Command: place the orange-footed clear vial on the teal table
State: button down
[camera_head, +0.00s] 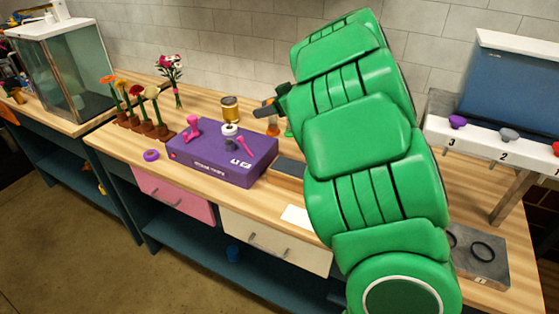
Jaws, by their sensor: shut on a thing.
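My gripper (265,110) is at the upper middle of the picture, partly hidden behind my green arm. Its dark fingers are shut on a small vial with an orange lower part (273,128). The vial is right at the fingers, above or at the bench top behind the purple box; I cannot tell whether its foot touches the wood. Its clear part is too small to make out well. No separate table with a teal top is plain to see; the workbench (330,262) has a teal-blue body under a wooden top.
A purple box (215,165) with small tools on top stands in front of the gripper. A gold-lidded jar (230,108) is to its left. Potted flowers (135,105) and a glass tank (65,70) stand farther left. A numbered white rack (485,143) is at right.

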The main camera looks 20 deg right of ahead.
jog(key=w+f, duration=0.3)
jog(key=w, duration=0.5)
jog(key=w+f, duration=0.3)
jog(key=w, duration=0.6)
jog(key=w+f, duration=0.1)
jog(key=f, duration=0.2)
jog(key=w+f, duration=0.3)
jog(key=f, duration=0.2)
jog(key=shift+w+d+f, duration=0.25)
jog(key=shift+f, duration=0.1)
dwell(0.3)
jog(key=c, duration=0.5)
grip_release()
